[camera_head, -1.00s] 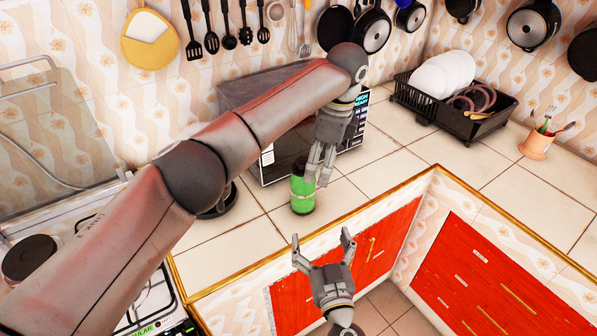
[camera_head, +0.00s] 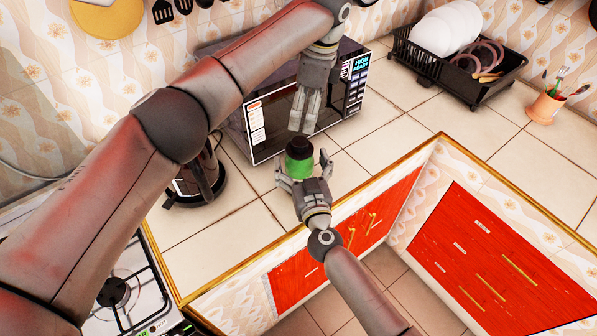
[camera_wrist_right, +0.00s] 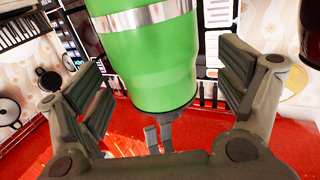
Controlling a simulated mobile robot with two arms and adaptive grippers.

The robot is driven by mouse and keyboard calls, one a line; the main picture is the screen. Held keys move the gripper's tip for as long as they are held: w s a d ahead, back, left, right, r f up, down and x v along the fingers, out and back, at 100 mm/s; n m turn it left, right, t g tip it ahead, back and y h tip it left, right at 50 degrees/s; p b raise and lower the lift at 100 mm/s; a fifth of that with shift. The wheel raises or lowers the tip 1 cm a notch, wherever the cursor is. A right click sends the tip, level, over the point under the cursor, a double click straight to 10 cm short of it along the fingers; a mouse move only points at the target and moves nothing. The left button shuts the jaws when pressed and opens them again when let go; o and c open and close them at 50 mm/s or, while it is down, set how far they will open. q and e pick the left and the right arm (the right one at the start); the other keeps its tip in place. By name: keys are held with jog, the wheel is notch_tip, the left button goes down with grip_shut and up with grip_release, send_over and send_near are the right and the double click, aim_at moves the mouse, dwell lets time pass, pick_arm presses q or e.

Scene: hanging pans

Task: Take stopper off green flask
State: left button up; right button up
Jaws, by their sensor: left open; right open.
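The green flask (camera_head: 299,165) stands on the tiled counter in front of the microwave. Its dark stopper (camera_head: 299,147) is on top. My left gripper (camera_head: 303,127) points down just above the stopper, apart from or barely at it; I cannot tell whether they touch. Its fingers are open and hold nothing. My right gripper (camera_head: 302,166) is open, with one finger on each side of the flask's lower body. The right wrist view shows the green flask (camera_wrist_right: 155,60) with a silver band between the spread fingers of the right gripper (camera_wrist_right: 160,80), with gaps. The stopper is out of that view.
The microwave (camera_head: 275,130) is close behind the flask. A dark kettle (camera_head: 200,180) stands to the left, and a gas stove (camera_head: 125,285) at lower left. A dish rack (camera_head: 410,52) with plates and a utensil cup (camera_head: 545,105) are at right. Counter between is clear.

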pick_arm(q)
jog(key=shift+d, duration=0.1)
pick_arm(e)
jog(key=shift+w+a, duration=0.1)
jog(key=shift+w, duration=0.55)
jog(key=shift+w+r, duration=0.2)
jog(key=shift+w, duration=0.15)
pick_arm(q)
jog(key=shift+s+d+r, duration=0.1)
jog(key=shift+s+r, duration=0.1)
jog(key=shift+s, duration=0.15)
jog(key=shift+w+f, duration=0.1)
jog(key=shift+w, duration=0.1)
pick_arm(e)
jog(key=shift+w+a+f, duration=0.1)
jog(key=shift+w, duration=0.1)
